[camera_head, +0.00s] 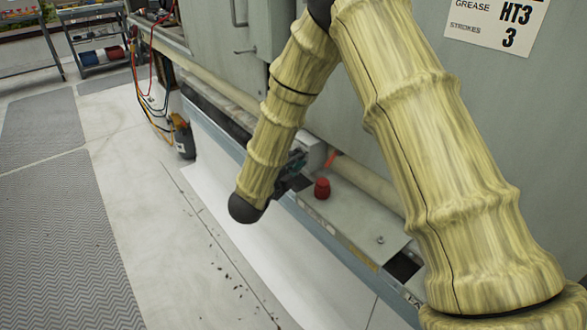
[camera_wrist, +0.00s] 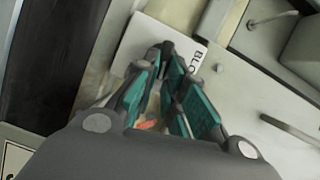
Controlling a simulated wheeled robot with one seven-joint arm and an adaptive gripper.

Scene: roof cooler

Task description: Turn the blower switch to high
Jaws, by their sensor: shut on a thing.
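The blower switch has a white plate (camera_wrist: 140,45) with the letters "BLO" showing in the wrist view. In the head view a pale box (camera_head: 315,153) on the machine's ledge sits right beside my gripper (camera_head: 296,164). My gripper (camera_wrist: 168,58) has teal-padded fingers that come together at the tips over the plate. It is shut on the switch's handle, which the fingertips mostly hide. I cannot read the handle's angle or the high mark.
A red knob (camera_head: 322,188) stands on the ledge just right of my gripper, with an orange piece (camera_head: 332,158) above it. The floor at left is clear, with grey mats (camera_head: 60,240).

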